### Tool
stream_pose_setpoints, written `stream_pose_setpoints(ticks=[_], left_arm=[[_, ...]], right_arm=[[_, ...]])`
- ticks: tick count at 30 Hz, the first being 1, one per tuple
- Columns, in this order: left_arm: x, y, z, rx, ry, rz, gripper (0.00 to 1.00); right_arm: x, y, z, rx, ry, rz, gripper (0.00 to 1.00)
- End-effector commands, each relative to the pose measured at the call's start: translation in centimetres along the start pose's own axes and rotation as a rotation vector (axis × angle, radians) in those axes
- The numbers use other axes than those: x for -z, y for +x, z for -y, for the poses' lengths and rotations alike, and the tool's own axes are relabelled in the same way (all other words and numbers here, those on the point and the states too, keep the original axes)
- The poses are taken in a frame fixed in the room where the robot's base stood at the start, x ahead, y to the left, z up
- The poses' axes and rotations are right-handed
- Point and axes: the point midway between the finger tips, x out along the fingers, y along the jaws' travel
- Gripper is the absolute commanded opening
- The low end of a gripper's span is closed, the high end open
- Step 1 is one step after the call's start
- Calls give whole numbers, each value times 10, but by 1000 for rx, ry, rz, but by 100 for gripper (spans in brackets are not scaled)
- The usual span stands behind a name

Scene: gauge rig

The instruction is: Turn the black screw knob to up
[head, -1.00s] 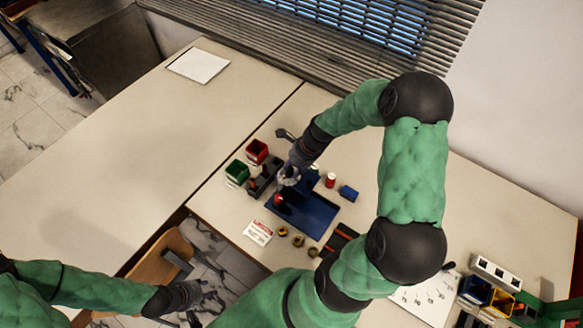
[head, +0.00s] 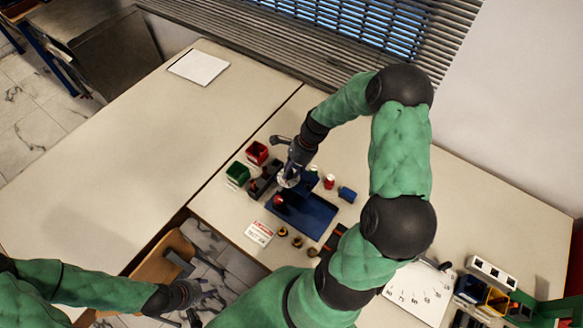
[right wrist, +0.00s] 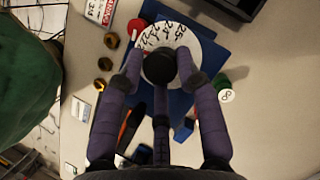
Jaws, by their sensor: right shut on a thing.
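The black screw knob (right wrist: 159,68) sits in front of a round white dial (right wrist: 184,36) with printed numbers in the right wrist view. My right gripper (right wrist: 158,72) is shut on the knob, its fingers at the knob's sides. In the head view my right gripper (head: 290,176) reaches down over the rig by the blue base plate (head: 312,217) and largely hides the knob. Any pointer mark on the knob cannot be made out. My left gripper (head: 190,298) hangs low at the left, away from the rig; its jaw opening is unclear.
A red bin (head: 257,152) and a green bin (head: 238,173) stand left of the rig. A red ball-shaped part (right wrist: 137,26), brass pieces (right wrist: 106,64), a white-capped jar (right wrist: 226,95) and a blue block (head: 347,194) are close by. The table at the left is mostly clear.

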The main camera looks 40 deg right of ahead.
Motion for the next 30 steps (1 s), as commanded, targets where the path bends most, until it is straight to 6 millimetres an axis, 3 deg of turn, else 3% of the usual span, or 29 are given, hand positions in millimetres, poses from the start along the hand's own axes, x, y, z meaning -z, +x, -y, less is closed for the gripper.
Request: stream_pose_setpoints(ticks=[3,30], left_arm=[[0,-7,-2,0,0,0,40],[-1,-21,-7,0,0,0,40]], right_arm=[[-3,-5,8,-27,-103,-1,2],[-7,0,8,-360,-891,2,1]])
